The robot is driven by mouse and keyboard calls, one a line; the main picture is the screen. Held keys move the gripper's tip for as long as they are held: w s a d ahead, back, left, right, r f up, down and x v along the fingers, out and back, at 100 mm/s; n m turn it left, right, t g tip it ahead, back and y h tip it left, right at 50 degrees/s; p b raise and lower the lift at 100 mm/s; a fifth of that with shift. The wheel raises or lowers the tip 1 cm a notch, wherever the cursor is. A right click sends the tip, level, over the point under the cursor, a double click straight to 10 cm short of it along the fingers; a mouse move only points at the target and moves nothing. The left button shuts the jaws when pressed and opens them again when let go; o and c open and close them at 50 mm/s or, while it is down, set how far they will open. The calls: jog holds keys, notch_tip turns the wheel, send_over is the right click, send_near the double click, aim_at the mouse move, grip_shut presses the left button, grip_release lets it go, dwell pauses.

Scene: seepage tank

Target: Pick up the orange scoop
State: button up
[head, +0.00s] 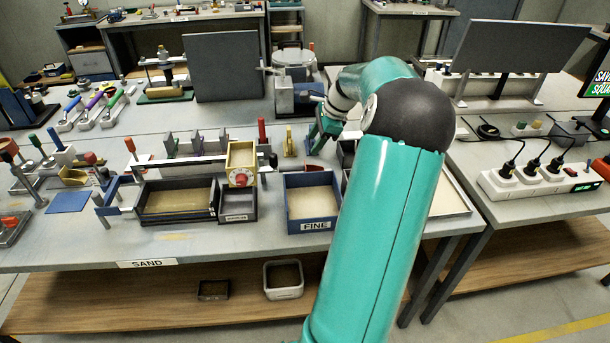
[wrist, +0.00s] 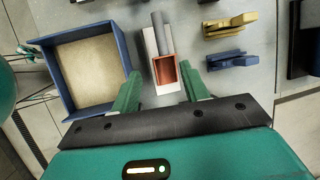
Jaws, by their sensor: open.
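The orange scoop (wrist: 165,70) lies in the wrist view with its open bowl toward me and its grey handle (wrist: 158,32) pointing up the picture. It rests on a white holder (wrist: 152,47). My gripper (wrist: 160,76) is open, with one green finger on each side of the bowl and visible gaps to it. How high the fingers are above the scoop I cannot tell. In the head view my gripper (head: 325,128) is above the bench behind the blue FINE tray, partly hidden by my arm. A small reddish patch behind that tray may be the scoop.
The blue FINE tray (wrist: 58,62) holds sand and stands left of the scoop in the wrist view. A yellow clamp (wrist: 230,25) and a blue clamp (wrist: 233,62) lie to its right. A yellow box with a red dial (head: 240,165) stands left of the tray in the head view.

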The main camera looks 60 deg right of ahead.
aim_at(299, 167)
jog(key=x, duration=0.9)
jog(key=shift+s+d+f, duration=0.1)
jog(key=shift+s+d, duration=0.15)
jog(key=shift+d, duration=0.1)
jog(key=shift+x, duration=2.4)
jog(key=shift+w, duration=0.15)
grip_shut()
